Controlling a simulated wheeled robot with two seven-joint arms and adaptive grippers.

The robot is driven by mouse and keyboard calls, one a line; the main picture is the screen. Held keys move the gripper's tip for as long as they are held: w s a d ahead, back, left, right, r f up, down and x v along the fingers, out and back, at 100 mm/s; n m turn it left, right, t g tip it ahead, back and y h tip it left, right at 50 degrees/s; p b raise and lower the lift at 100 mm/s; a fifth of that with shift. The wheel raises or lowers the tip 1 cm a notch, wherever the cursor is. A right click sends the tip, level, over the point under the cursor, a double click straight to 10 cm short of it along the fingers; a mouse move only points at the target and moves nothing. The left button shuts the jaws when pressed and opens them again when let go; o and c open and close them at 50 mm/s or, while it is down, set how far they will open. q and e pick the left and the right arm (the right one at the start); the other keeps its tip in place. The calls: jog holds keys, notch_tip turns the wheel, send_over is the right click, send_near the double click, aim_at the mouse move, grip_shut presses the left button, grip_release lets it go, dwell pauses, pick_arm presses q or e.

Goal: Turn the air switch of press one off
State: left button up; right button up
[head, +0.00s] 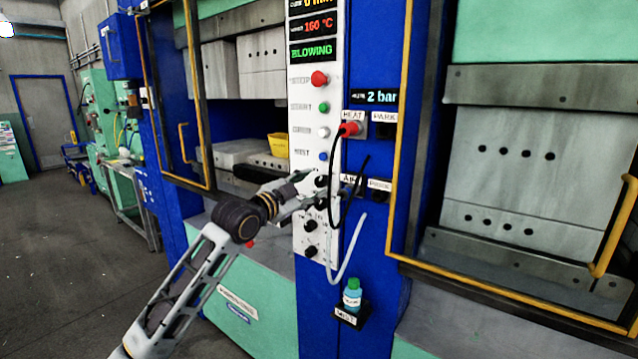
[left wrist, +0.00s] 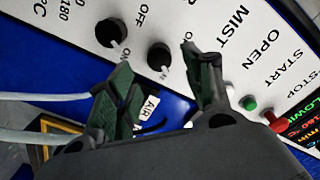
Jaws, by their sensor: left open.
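The white control panel (head: 300,150) of the press is in the middle of the head view; its green display (head: 312,51) reads BLOWING. Two black rotary switches with ON and OFF marks show in the left wrist view, a nearer one (left wrist: 160,57) and another (left wrist: 110,33). I cannot read which one is the air switch. My left gripper (head: 308,191) is open and empty at the panel, below the blue button. In the left wrist view its fingers (left wrist: 160,68) stand apart, with the nearer switch between their tips; contact cannot be told. My right gripper is not in view.
Above the switches are a red stop button (head: 319,79), a green button (head: 323,107) and a blue button (head: 323,156). A black cable (head: 336,205) and a pale hose (head: 349,252) hang to the right. A small bottle (head: 352,293) stands below. Yellow guard frames flank the blue column.

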aim_at(319, 182)
pick_arm(q)
jog(key=shift+x, duration=2.65)
jog(key=shift+c, duration=0.3)
jog(key=c, duration=1)
